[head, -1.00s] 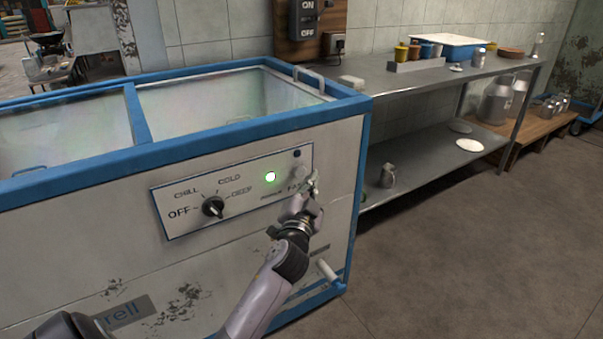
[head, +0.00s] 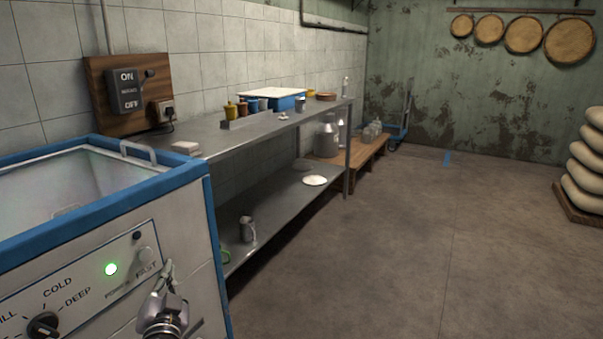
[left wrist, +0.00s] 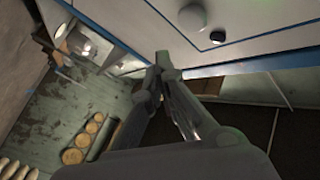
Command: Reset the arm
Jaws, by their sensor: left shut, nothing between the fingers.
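My left gripper (head: 168,272) is shut and empty at the front of the blue-and-white freezer (head: 185,208), close to the right end of its control panel (head: 85,285). I cannot tell whether it touches the panel. In the left wrist view the shut fingers (left wrist: 162,66) point towards the freezer front, below the round pale button (left wrist: 192,18). My right gripper is not in view.
A wall switch (head: 125,92) is above. Stacked sacks (head: 590,165) stand at the far right. The floor (head: 400,250) between is clear.

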